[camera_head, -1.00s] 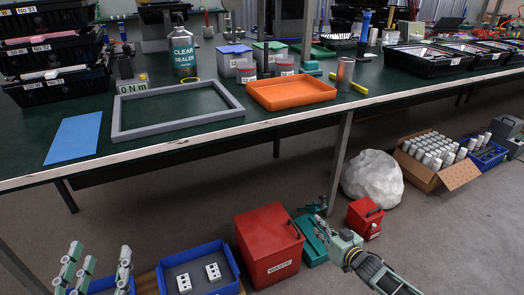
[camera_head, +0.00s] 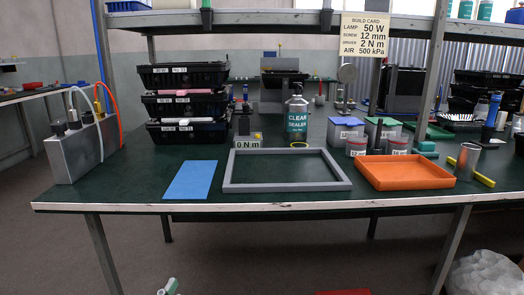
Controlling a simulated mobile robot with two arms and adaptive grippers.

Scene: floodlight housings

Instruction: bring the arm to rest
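Neither of my grippers shows in the head view now, so what they hold or how they stand is hidden. A small pale green and white piece (camera_head: 170,287) pokes up at the bottom edge, and I cannot tell what it is. The dark green workbench (camera_head: 130,184) fills the middle of the view. On it lie a blue sheet (camera_head: 193,180), a grey rectangular frame (camera_head: 228,171) and an orange tray (camera_head: 405,184).
A grey metal box with hoses (camera_head: 75,151) stands at the left end. A white sack (camera_head: 485,275) is on the floor.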

